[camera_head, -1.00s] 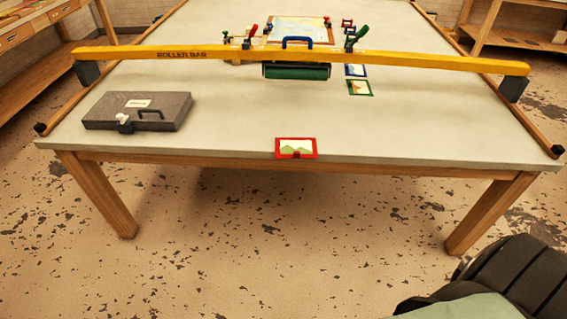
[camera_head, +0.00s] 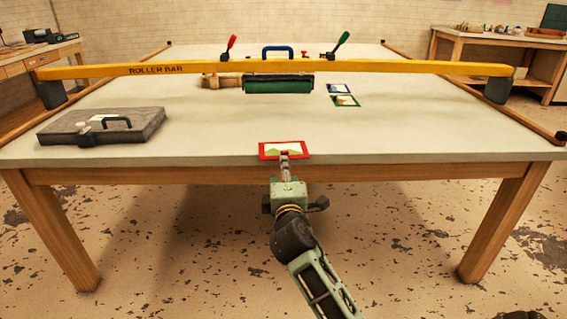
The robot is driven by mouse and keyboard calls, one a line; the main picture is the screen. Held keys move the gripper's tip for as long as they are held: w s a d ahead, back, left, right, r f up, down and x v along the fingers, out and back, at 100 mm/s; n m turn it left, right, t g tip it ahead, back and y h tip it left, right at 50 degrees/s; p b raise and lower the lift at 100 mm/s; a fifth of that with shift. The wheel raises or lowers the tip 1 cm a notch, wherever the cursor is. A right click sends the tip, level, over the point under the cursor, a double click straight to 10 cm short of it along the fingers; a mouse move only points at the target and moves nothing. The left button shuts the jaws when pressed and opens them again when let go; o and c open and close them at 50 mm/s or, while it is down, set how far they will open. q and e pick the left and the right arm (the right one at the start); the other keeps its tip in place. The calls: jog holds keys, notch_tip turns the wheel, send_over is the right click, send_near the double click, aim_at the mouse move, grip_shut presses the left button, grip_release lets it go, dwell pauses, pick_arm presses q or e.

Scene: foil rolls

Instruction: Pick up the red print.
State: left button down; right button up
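The red print (camera_head: 270,151), a small red-framed card with a pale and green picture, lies flat at the front edge of the table (camera_head: 200,135). My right arm comes up from the bottom right. Its gripper (camera_head: 285,157) is at the middle of the print's near edge, and its narrow fingertips overlap that edge in the picture. The fingers are seen nearly edge-on, so I cannot tell whether they are open or shut on the print. My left gripper is not in view.
A yellow roller bar (camera_head: 400,67) spans the table behind the print, with a green roller (camera_head: 278,87) under it. A grey case (camera_head: 102,127) lies at the left. Blue-framed (camera_head: 339,89) and green-framed (camera_head: 345,101) prints lie further back. The table around the red print is clear.

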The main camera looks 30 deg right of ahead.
aim_at(294, 149)
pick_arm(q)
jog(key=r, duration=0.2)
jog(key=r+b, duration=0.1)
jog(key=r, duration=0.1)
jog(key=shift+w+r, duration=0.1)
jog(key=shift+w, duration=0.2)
pick_arm(e)
jog(key=x, duration=0.7)
jog(key=shift+d, duration=0.3)
jog(key=shift+w, duration=0.15)
jog(key=shift+c, duration=0.3)
grip_shut()
